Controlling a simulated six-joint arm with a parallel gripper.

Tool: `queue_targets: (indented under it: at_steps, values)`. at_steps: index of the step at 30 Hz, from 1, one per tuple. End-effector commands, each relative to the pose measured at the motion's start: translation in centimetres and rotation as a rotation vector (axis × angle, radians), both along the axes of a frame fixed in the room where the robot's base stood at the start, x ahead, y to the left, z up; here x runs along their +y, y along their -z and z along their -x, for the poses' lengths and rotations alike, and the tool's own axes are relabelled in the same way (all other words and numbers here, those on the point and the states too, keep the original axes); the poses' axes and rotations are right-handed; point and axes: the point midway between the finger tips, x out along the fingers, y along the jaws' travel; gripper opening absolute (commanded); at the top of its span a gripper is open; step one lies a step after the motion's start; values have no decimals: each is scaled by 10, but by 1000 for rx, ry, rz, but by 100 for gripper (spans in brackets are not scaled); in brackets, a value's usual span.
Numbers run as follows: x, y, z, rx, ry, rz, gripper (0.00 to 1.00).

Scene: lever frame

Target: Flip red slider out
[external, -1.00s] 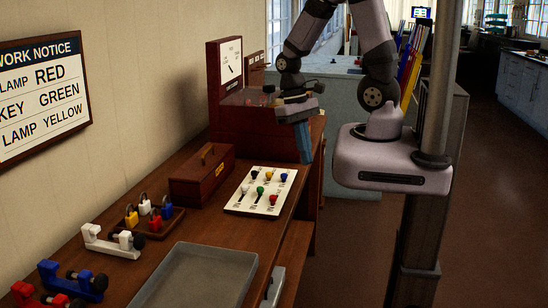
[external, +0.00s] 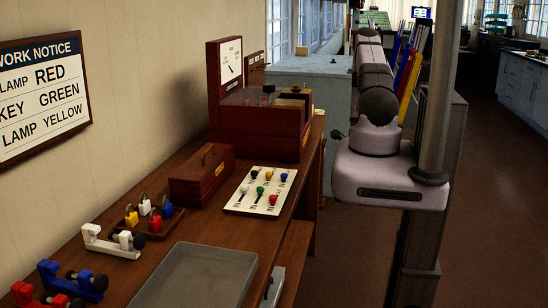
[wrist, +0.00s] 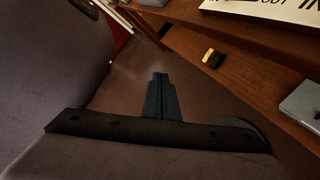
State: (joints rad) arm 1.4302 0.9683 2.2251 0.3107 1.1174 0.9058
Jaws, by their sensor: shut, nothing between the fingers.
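In the external view, a white board (external: 237,206) with several small coloured knobs lies on the bench. The knobs are too small for me to tell surely which is the red slider or how it is set. Part of a white panel with black lettering (wrist: 262,11) shows at the top of the wrist view. My gripper (wrist: 160,75) shows in the wrist view with its dark teal fingers together and empty. It points down past the bench edge, over the floor and apart from the board. The external view does not show it.
A wooden cabinet (external: 255,130) with a dial stands at the back of the bench. A wooden box (external: 190,190), a padlock tray (external: 165,228) and a grey tray (external: 205,270) stand nearer. A black-and-yellow item (wrist: 212,58) lies on the lower shelf. The floor aisle is clear.

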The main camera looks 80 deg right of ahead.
Motion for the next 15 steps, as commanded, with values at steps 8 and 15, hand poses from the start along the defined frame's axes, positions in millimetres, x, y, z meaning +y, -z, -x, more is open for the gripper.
queue_targets:
  at_steps: [8, 15]
  values:
    - [14, 19, -5, 160, 428, -305, 0]
    - [17, 16, -27, 318, 711, -565, 0]
